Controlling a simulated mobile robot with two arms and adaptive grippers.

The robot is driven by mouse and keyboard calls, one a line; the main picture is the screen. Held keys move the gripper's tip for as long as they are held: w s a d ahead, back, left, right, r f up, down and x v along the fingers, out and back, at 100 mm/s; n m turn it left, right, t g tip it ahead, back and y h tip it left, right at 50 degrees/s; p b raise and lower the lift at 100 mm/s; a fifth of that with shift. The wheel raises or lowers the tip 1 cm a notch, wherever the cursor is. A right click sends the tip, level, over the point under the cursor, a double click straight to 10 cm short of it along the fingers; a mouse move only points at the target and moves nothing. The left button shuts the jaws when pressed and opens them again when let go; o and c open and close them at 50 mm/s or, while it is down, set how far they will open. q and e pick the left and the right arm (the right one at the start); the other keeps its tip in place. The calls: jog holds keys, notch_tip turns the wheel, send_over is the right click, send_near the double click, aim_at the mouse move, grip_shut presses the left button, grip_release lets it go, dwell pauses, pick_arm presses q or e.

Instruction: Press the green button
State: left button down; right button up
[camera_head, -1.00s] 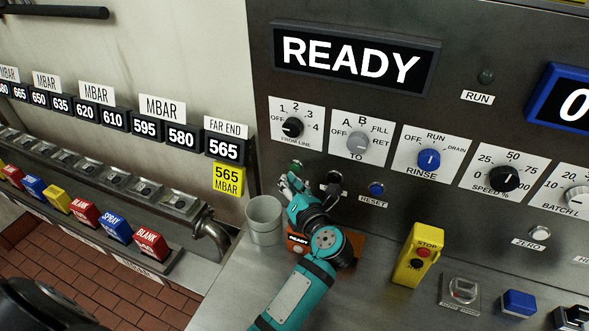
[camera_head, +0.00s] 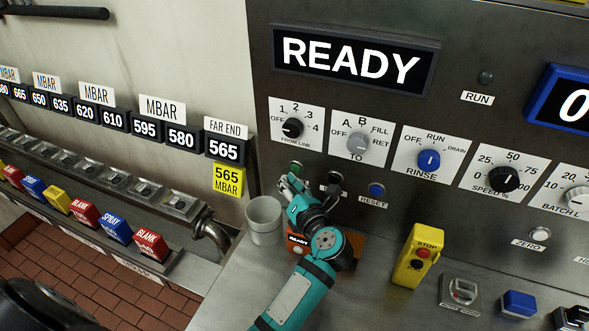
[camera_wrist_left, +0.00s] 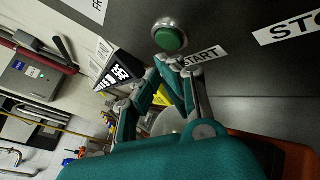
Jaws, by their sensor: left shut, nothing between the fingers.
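The green button (camera_head: 296,167) sits on the steel control panel, below the "FROM LINE" dial. It also shows in the left wrist view (camera_wrist_left: 169,38), as a green cap in a silver ring next to a "START" label. My left gripper (camera_head: 284,183) is shut and empty. In the head view its fingertips are just below and left of the button. In the left wrist view the fingertips (camera_wrist_left: 168,63) show just under the button, and I cannot tell whether they touch it. My right gripper is not in view.
A grey cup (camera_head: 264,220) stands left of my left gripper. A dark knob (camera_head: 333,180) and the blue reset button (camera_head: 376,189) are to the right, and a yellow stop box (camera_head: 418,256) stands on the counter.

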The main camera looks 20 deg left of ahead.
pick_arm(q)
jog(key=shift+w, duration=0.1)
jog(key=shift+w, duration=0.3)
